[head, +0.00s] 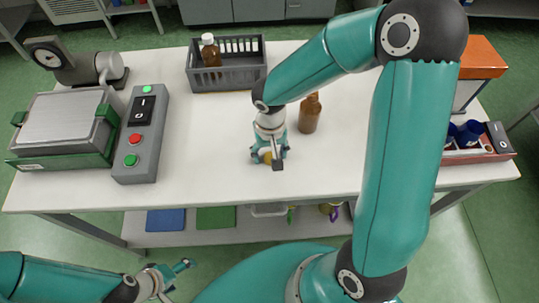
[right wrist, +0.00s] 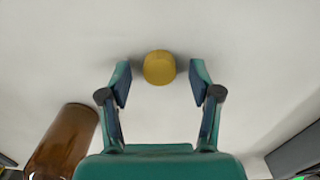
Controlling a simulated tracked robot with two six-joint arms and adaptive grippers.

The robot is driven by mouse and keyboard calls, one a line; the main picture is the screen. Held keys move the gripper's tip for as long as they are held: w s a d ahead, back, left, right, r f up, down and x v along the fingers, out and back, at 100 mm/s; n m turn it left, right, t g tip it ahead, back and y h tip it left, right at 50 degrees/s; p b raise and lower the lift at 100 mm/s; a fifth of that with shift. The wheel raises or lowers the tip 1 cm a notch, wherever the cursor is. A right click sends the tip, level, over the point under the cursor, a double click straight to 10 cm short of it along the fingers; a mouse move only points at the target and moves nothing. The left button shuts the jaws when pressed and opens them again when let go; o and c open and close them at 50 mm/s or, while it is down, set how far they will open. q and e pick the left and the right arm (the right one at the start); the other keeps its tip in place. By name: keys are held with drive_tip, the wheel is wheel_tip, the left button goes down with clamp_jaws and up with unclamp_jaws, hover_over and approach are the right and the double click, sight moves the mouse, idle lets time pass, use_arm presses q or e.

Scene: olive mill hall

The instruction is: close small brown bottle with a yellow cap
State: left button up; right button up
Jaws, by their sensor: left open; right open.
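The small brown bottle (head: 310,113) stands upright on the white table, and its top looks uncapped. It also shows in the right wrist view (right wrist: 63,143) at the lower left. The yellow cap (right wrist: 159,67) lies on the table; in the head view (head: 267,158) it is mostly hidden by my right gripper. My right gripper (head: 268,156) is open and points down over the cap. In the right wrist view its fingers (right wrist: 159,82) are on either side of the cap, with gaps. My left gripper (head: 178,279) is open and empty, low in front of the table.
A grey crate (head: 228,85) holds a white-capped brown bottle (head: 210,50). A button box (head: 142,135) and a green-sided scale (head: 67,130) stand at the left. A tray with blue items (head: 478,155) is at the right. The front middle of the table is clear.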

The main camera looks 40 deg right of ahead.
sight(270, 156)
drive_tip(key=c, duration=0.8)
drive_tip(key=shift+r, duration=0.15)
wheel_tip(270, 156, up, 20)
idle(0.5)
